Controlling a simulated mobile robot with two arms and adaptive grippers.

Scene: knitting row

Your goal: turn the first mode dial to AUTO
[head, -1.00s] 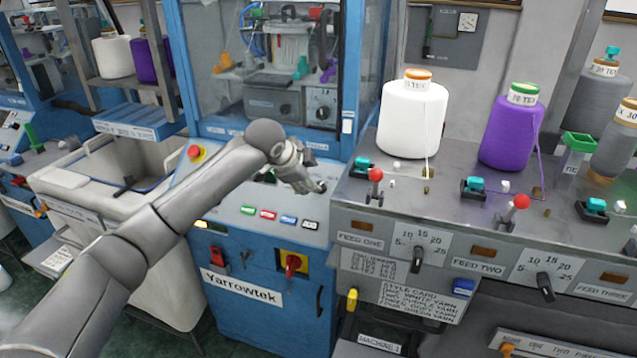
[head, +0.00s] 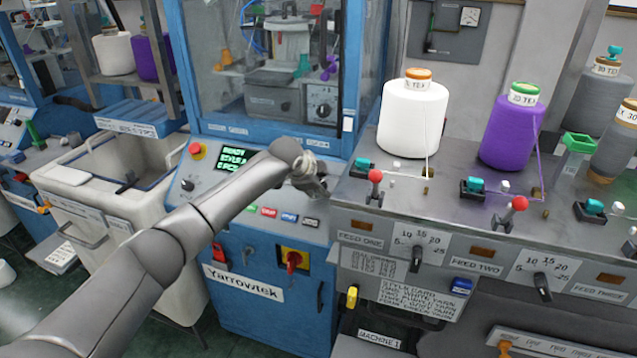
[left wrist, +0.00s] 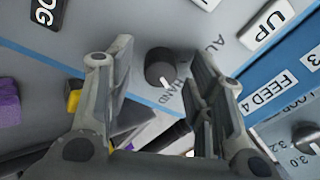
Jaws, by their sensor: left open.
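The mode dial (left wrist: 158,66) is a dark round knob on a grey panel in the left wrist view. Its white pointer mark is on the side toward the HAND lettering; the partly hidden AU... lettering is further up and right. My left gripper (left wrist: 155,78) is open, its two fingers on either side of the dial in the picture, with no clear contact. In the head view my left gripper (head: 312,186) is over the right end of the blue machine's sloped panel, and I cannot make out the dial there. My right gripper is not in view.
A JOG key (left wrist: 45,12) and an UP key (left wrist: 268,22) flank the dial. A lit screen (head: 236,156) and coloured buttons are left of the gripper. The grey feed bench (head: 350,195), with red-knobbed levers and yarn cones, stands close on the right.

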